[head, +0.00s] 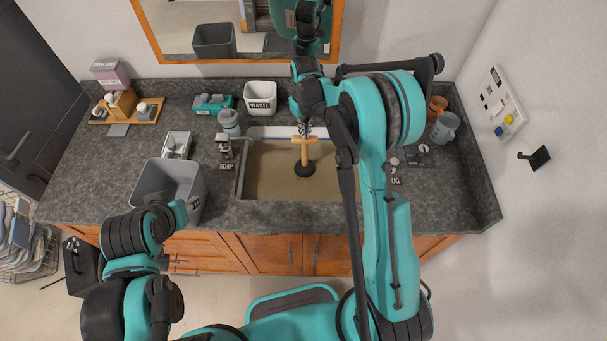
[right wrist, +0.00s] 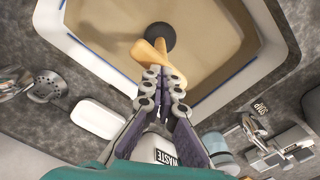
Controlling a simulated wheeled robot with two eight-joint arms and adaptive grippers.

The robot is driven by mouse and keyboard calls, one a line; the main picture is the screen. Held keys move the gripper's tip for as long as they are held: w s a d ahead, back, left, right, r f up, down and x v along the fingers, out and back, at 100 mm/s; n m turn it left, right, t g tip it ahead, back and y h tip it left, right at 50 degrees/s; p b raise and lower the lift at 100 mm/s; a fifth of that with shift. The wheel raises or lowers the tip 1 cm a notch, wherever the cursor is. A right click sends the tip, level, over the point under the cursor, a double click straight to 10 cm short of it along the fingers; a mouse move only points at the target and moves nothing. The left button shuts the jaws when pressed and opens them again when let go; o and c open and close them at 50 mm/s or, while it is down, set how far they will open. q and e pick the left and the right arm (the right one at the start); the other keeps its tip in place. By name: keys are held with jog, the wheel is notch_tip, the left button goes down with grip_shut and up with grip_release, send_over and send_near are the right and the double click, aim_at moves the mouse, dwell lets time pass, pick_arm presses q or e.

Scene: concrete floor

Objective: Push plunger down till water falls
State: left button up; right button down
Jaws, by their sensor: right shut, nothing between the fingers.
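The plunger stands in the sink (head: 262,180), with a wooden T-shaped handle (head: 306,141) and a black cup (head: 304,170). In the right wrist view the handle (right wrist: 190,75) lies just beyond my fingertips, and the black cup (right wrist: 160,37) shows behind it. My right gripper (head: 304,129) is shut and empty, its tips at the handle's top; I cannot tell whether they touch it. It also shows in the right wrist view (right wrist: 162,78). The sink's inside is an even tan; I cannot tell the water level. My left gripper is not in view; only left arm links show.
A grey bin (head: 168,184) stands on the counter left of the sink, with a soap dispenser (head: 225,146) beside the basin. A white waste bin (head: 261,98) stands behind. Mugs (head: 445,127) are at the right. A mirror hangs on the back wall.

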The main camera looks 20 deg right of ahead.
jog(key=shift+f+b, duration=1.65)
jog(key=shift+f, duration=0.4)
jog(key=shift+r, duration=0.15)
jog(key=shift+r+p, duration=1.55)
jog(key=shift+r, duration=1.05)
jog(key=shift+f, duration=0.2)
jog(key=shift+f+b, duration=2.2)
jog(key=shift+f, duration=0.3)
jog(key=shift+r, duration=0.1)
jog(key=shift+r+p, duration=1.6)
jog(key=shift+r, duration=1)
